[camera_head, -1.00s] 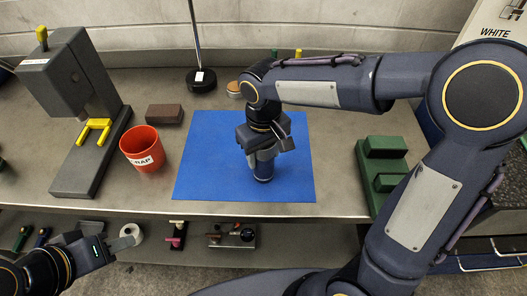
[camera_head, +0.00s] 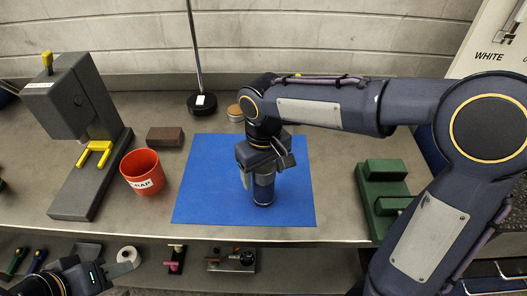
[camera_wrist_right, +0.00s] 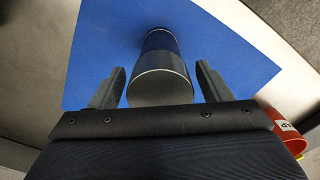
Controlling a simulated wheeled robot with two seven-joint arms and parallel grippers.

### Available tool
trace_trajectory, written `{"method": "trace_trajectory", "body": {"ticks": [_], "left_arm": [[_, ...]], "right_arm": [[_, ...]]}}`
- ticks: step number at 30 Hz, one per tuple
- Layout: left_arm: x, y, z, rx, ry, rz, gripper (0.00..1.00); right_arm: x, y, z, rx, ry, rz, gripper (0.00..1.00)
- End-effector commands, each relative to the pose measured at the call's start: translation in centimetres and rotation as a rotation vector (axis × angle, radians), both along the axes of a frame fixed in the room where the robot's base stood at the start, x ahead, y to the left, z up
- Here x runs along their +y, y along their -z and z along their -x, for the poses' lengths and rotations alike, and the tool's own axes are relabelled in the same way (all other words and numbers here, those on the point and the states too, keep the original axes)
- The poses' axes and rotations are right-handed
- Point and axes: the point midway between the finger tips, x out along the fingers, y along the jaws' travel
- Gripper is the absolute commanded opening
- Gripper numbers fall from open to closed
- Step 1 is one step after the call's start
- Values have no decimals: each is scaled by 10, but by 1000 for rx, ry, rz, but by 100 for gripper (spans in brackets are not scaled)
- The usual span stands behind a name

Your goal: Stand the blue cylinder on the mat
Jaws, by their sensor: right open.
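The blue cylinder (camera_head: 263,191) stands upright on the blue mat (camera_head: 205,200), right of the mat's middle and near its front. Its body looks dark blue and grey. My right gripper (camera_head: 263,172) is directly above and around its upper part, pointing down. In the right wrist view the cylinder (camera_wrist_right: 160,75) is between the two open fingers (camera_wrist_right: 160,85), with a gap on each side, its grey top end facing the camera. The mat (camera_wrist_right: 95,55) shows behind it. My left gripper (camera_head: 122,268) is at the lower left, away from the mat; its jaw opening is unclear.
A red cup (camera_head: 143,172) and a brown block (camera_head: 165,137) are left of the mat. A grey press with yellow parts (camera_head: 85,130) stands further left. A green fixture (camera_head: 383,195) is at the right. A stand base (camera_head: 202,103) is behind. The mat's left part is clear.

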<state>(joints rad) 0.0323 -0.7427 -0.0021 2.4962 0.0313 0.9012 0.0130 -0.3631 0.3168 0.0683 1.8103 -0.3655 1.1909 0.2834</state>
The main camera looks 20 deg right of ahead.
Motion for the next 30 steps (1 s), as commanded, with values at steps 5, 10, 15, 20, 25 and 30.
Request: {"method": "trace_trajectory", "body": {"ticks": [5,10,15,20,25,30], "left_arm": [[0,-2,0,0,0,0,36],[0,-3,0,0,0,0,36],[0,-4,0,0,0,0,36],[0,-4,0,0,0,0,36],[0,-4,0,0,0,0,36],[0,-4,0,0,0,0,36]], "right_arm": [[1,-41,-1,-5,-2,-3,71],[1,-74,0,-3,-1,-2,71],[1,-94,0,-2,-1,-2,71],[0,-99,0,0,-1,0,71],[-17,-99,12,-21,28,-39,71],[-64,-88,61,-107,139,-177,71]]}}
